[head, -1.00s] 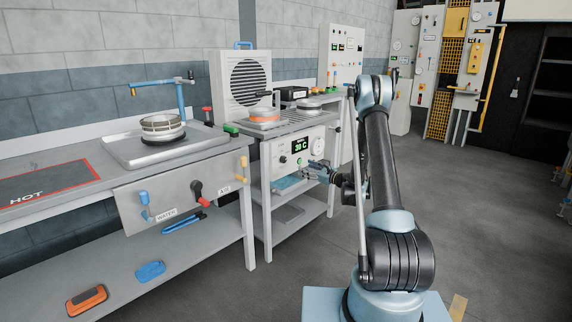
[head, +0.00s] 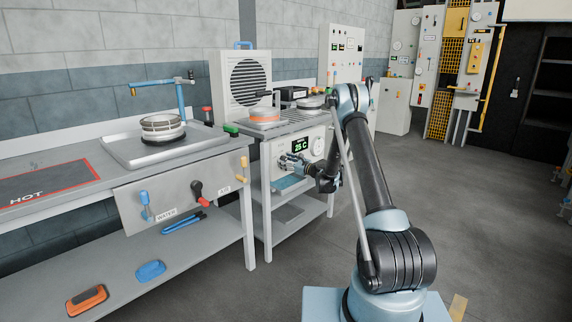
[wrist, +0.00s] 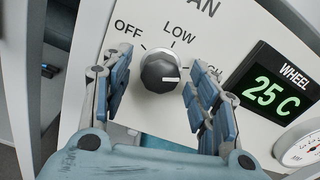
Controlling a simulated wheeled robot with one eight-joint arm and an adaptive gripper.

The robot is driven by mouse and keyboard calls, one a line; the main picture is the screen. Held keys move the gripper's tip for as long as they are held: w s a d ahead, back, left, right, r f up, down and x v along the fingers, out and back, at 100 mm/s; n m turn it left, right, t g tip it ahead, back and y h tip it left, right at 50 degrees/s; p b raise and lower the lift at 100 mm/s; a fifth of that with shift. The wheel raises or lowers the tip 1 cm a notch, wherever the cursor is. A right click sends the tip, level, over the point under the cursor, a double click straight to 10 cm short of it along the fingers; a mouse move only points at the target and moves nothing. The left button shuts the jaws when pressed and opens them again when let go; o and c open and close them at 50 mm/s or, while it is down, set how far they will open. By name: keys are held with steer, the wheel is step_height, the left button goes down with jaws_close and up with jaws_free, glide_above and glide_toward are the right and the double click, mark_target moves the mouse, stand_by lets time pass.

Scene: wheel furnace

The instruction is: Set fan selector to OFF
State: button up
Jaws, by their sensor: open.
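The fan selector (wrist: 160,72) is a dark round knob on a white panel (wrist: 225,35), marked OFF, LOW and a third label partly hidden by a finger. Its white pointer mark faces right in the wrist view, on the side of that third label. My gripper (wrist: 158,92) is open, with one finger on each side of the knob. Gaps show between the fingers and the knob. In the head view my gripper (head: 288,160) is at the left part of the panel front (head: 318,146) and hides the knob.
A green WHEEL display (wrist: 273,95) reads 25 C, with a round gauge (wrist: 303,151) beside it. A bench with a steel tray (head: 120,152) and red and blue valve handles stands left.

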steer(key=shift+w+a, duration=0.1)
steer(key=shift+a, duration=0.05)
steer(key=c, duration=1.1)
steer(key=shift+o, duration=0.2)
